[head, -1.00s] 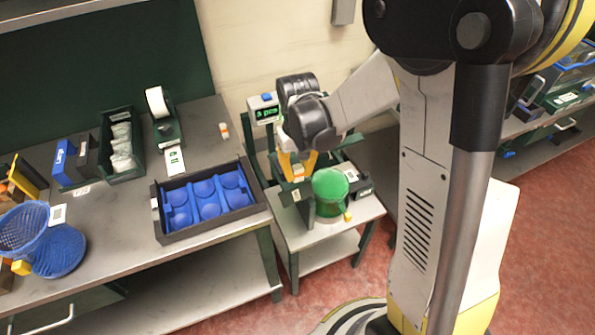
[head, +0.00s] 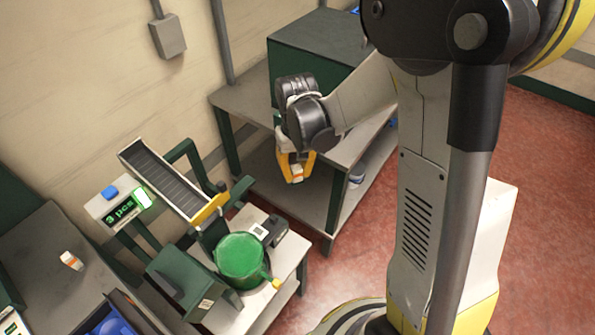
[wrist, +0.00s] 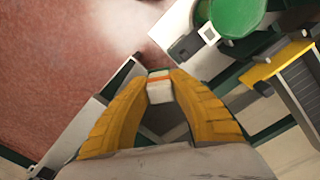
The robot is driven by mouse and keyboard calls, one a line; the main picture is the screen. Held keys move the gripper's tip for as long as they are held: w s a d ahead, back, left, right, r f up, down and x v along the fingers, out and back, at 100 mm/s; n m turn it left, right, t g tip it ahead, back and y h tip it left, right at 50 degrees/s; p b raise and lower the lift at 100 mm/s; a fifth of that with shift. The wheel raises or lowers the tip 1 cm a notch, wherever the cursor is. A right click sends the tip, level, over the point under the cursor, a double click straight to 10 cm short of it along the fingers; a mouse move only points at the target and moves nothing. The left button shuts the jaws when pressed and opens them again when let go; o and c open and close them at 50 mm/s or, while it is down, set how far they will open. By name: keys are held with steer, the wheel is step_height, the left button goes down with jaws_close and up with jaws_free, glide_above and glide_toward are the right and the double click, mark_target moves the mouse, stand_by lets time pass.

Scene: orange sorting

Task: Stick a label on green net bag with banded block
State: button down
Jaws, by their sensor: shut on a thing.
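My gripper (head: 295,178) has yellow fingers shut on a white block with an orange band (wrist: 159,88), which also shows small between the fingertips in the head view (head: 297,172). The green net bag (head: 240,262) is on the small stand (head: 290,250), below and left of my gripper in the head view; it has a yellow piece at its lower right. Part of the bag shows at the top of the wrist view (wrist: 236,14), apart from the block. A small black device with a white square (head: 268,232) sits beside the bag. I cannot make out any label on the block.
A grey chute (head: 165,180) with a yellow end slopes down towards the bag. A counter display (head: 122,208) reads "3 pcs". A grey bench with a shelf (head: 245,105) stands behind my gripper. Another white and orange item (head: 71,260) is on the left table.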

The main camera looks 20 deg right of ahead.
steer(key=a+f+n+b, duration=0.2)
steer(key=a+f+b, duration=0.2)
steer(key=f, duration=0.2)
steer(key=n+b, duration=0.2)
steer(key=n, duration=0.3)
glide_toward(258, 231)
steer(key=shift+f+b, duration=2)
steer(key=shift+f, duration=0.7)
steer(key=shift+d+f+b, duration=0.1)
steer(key=shift+f+b, duration=0.45)
steer(key=shift+b, duration=0.05)
steer(key=shift+r, duration=0.1)
step_height(258, 231, up, 7)
steer(key=p, duration=0.5)
